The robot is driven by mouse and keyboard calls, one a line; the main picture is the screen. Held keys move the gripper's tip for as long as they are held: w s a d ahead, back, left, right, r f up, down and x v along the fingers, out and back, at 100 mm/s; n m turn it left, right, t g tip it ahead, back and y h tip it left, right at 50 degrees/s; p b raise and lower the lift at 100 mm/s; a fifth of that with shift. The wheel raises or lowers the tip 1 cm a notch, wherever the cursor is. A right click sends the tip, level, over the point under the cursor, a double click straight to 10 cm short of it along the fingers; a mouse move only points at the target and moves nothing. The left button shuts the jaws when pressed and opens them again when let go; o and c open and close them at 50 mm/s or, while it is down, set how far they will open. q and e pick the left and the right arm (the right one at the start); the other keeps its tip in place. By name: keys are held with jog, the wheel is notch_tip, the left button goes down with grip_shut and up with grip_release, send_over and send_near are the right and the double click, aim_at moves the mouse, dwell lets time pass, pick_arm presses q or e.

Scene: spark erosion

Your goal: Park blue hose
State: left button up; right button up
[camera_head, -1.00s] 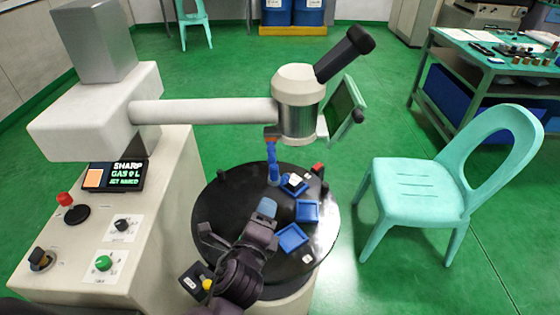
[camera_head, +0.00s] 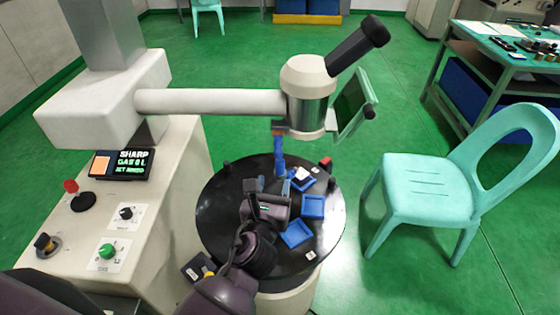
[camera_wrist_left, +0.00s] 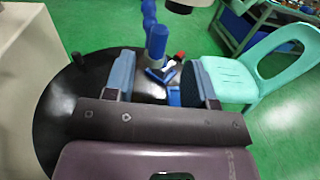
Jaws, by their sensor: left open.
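The blue hose (camera_head: 279,159) hangs down from the machine head over the round black table. It also shows in the left wrist view (camera_wrist_left: 157,42), upright, ahead of and between my fingertips. My left gripper (camera_head: 270,187) is open over the table, just in front of the hose's lower end. In the left wrist view its two blue-grey fingers (camera_wrist_left: 160,80) stand apart with nothing gripped between them. The fingers do not visibly touch the hose. My right gripper is not in view.
Blue square trays (camera_head: 297,234) lie on the black table (camera_head: 215,225) right of the gripper. A red piece (camera_head: 326,163) and dark posts stand near its rim. The machine arm (camera_head: 215,102) crosses above. A turquoise chair (camera_head: 425,190) stands at right.

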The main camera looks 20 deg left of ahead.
aim_at(279, 166)
pick_arm(q)
jog(key=w, duration=0.5)
jog(key=w+a, duration=0.1)
jog(key=w, duration=0.2)
jog(key=shift+c, duration=0.5)
grip_shut()
